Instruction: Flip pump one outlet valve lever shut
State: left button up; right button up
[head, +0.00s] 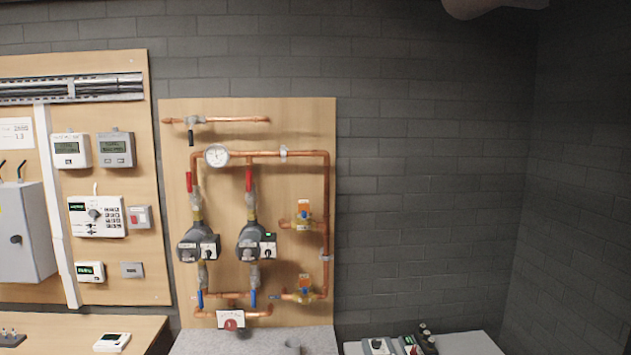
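Two grey pumps hang on a wooden board: a left pump (199,246) and a right pump (257,243). No readable label tells me which is pump one. Above the left pump a red valve lever (189,181) stands upright along the copper pipe, and a second red lever (249,180) stands the same way above the right pump. Below them a left blue lever (200,299) and a right blue lever (253,298) are also roughly vertical. Neither gripper is in view.
A round gauge (216,155) and a black lever (191,138) sit above the pumps. A grey bench top (255,341) lies below; the right wall is bare.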

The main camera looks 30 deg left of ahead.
aim_at(192, 199)
jog(key=u, duration=1.75)
jog(key=i, duration=0.15)
jog(key=u, duration=0.05)
